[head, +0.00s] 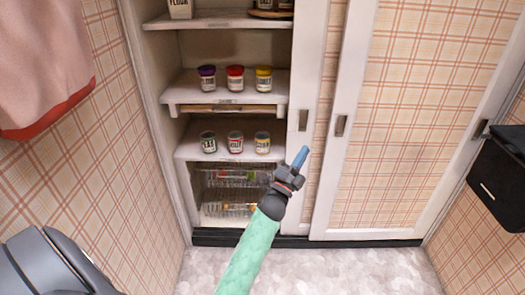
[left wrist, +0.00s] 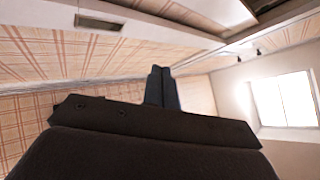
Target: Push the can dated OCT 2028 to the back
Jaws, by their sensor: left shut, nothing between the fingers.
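Three small cans stand in a row on the lower shelf (head: 185,152) in the head view: a dark green one (head: 208,142), a red and white one (head: 235,142) and a yellow-topped one (head: 262,142). Their dates are too small to read, so I cannot tell which is OCT 2028. My left gripper (head: 301,157) is shut and empty. In the picture it is right of the yellow-topped can, in front of the cabinet's door edge. In the left wrist view its closed fingers (left wrist: 161,73) point toward the wall and ceiling, with no can in sight. My right gripper is not in view.
Jars with purple (head: 207,78), red (head: 235,78) and yellow (head: 264,78) lids stand on the shelf above. Wire baskets (head: 230,210) are below. A sliding door (head: 375,130) closes the cabinet's right side. A black box (head: 497,170) is at far right.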

